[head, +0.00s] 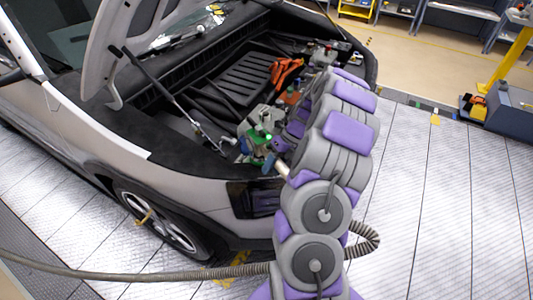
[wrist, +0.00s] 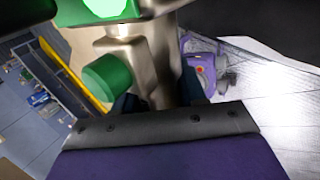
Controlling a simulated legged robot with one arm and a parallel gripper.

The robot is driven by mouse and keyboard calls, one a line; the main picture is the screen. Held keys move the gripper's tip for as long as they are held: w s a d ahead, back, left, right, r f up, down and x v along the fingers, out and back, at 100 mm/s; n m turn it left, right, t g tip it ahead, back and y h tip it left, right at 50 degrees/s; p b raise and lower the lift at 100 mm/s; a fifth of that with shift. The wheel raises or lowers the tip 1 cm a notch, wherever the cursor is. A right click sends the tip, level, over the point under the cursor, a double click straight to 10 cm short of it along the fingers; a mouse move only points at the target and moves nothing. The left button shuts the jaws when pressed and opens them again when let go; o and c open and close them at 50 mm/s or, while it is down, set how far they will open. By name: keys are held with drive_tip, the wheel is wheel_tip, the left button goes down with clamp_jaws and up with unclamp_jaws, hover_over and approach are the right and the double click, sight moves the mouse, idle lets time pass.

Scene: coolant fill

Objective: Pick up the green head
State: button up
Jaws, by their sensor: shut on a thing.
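The green head shows in the wrist view as a metal body with a round green knob (wrist: 108,78) on its left side and a bright green part at the top edge. My gripper (wrist: 160,97) has its dark fingers on both sides of the metal body and is shut on it. In the head view the green head (head: 257,134) is small, at the front of the car's open engine bay. There my gripper (head: 278,146) is beside it, mostly hidden by my arm. The fingertips and the head's lower end cannot be made out.
The car's raised hood (head: 118,38) and a hood strut (head: 165,90) are left of my arm. An orange item (head: 286,71) lies in the engine bay. A hose (head: 130,272) runs along the front floor.

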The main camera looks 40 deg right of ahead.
drive_tip(key=shift+f, duration=0.1)
clamp_jaws()
idle(0.8)
